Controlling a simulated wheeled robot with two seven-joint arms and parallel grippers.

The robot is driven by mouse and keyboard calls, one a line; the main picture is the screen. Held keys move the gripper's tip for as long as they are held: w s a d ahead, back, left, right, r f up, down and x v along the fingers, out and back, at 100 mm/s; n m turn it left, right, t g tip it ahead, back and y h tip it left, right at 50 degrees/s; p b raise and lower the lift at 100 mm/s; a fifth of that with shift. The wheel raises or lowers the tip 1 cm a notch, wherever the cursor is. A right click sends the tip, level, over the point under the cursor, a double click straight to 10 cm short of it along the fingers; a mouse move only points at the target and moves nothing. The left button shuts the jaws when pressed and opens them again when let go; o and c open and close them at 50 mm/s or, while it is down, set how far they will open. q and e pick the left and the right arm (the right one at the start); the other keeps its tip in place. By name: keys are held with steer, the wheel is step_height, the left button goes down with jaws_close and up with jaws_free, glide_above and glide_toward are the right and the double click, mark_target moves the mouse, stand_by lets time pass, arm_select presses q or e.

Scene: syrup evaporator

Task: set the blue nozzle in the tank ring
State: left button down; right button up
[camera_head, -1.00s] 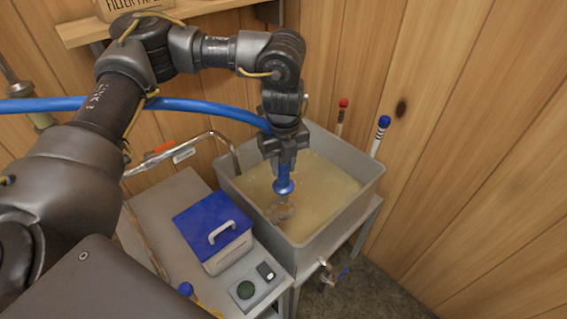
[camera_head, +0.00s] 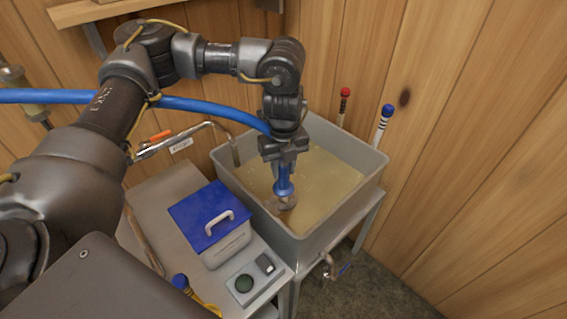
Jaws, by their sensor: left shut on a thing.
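The blue nozzle (camera_head: 284,187) hangs upright, point down, over the grey tank (camera_head: 371,176) of cloudy yellowish liquid. My left gripper (camera_head: 283,160) is shut on its upper part. A blue hose (camera_head: 190,103) runs from the left edge to the gripper. The tank ring (camera_head: 287,203) shows at the nozzle's lower end, near the tank's front wall. The nozzle's tip is at or in the ring; I cannot tell how deep it sits. My right gripper is not in view.
A blue-lidded box (camera_head: 210,216) and a small control panel (camera_head: 252,283) stand on the bench left of the tank. A metal pipe (camera_head: 190,133) reaches over the tank's left rim. Red-topped (camera_head: 343,105) and blue-topped (camera_head: 382,126) sticks stand at its far right. A tap (camera_head: 332,265) sticks out in front.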

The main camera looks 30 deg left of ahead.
mark_target(283, 178)
arm_select(q)
steer(key=shift+f, duration=0.55)
steer(key=shift+f+b, duration=0.75)
steer(key=shift+f, duration=0.8)
steer(key=c, duration=1)
jaws_free()
steer(key=shift+o, duration=0.5)
steer(key=o, duration=0.5)
steer(key=shift+o, duration=0.2)
